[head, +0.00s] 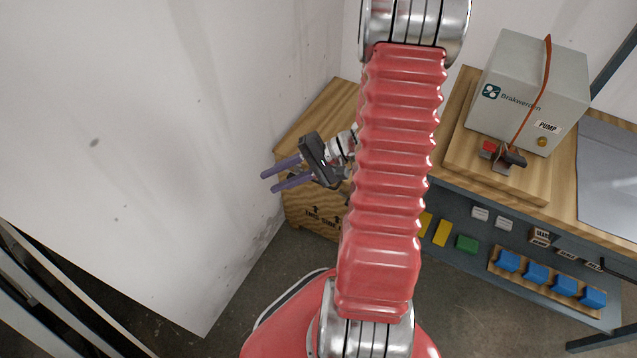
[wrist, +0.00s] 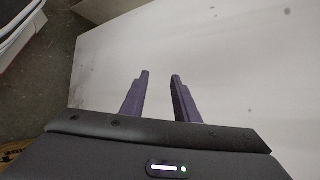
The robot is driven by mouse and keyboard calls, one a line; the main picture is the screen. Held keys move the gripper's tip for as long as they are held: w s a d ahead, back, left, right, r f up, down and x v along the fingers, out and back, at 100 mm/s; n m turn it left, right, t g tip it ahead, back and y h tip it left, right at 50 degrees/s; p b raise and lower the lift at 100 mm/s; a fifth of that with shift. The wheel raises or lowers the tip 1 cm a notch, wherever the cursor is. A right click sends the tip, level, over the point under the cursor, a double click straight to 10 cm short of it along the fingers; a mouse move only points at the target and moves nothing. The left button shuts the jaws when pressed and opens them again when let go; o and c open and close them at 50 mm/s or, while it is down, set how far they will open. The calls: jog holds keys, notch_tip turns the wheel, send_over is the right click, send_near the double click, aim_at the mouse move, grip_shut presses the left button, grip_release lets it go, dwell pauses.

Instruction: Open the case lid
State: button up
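My gripper (head: 271,181) is at the left of the arm, its two purple fingers pointing left and apart with nothing between them. In the wrist view the gripper (wrist: 160,75) shows the same gap, in front of a pale flat surface. A wooden crate (head: 315,215) with arrow marks stands behind and below the gripper; my arm hides its right part. I cannot tell whether this crate is the case, and no lid or hinge shows clearly. A grey box (head: 520,95) marked "Brakwerden" and "PUMP" sits on the wooden bench at the right.
A large white panel (head: 130,130) fills the left, close to the fingertips. Blue blocks (head: 536,272) line a shelf below. Grey floor (head: 270,270) is free below the crate.

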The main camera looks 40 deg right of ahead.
jog(key=s+d+f+m+t+h, duration=0.4)
jog(key=d+f+m+h, duration=0.1)
jog(key=d+f, duration=0.4)
jog(key=s+d+f+m+t+h, duration=0.4)
jog(key=d+f+m, duration=0.4)
jog(key=f, duration=0.5)
jog(key=shift+d+f+t+h, duration=0.35)
jog(key=shift+d+h, duration=0.45)
jog(key=shift+d, duration=0.3)
jog(key=shift+w, duration=0.2)
jog(key=shift+x, duration=6.75)
grip_shut()
jog(key=shift+a, duration=0.1)
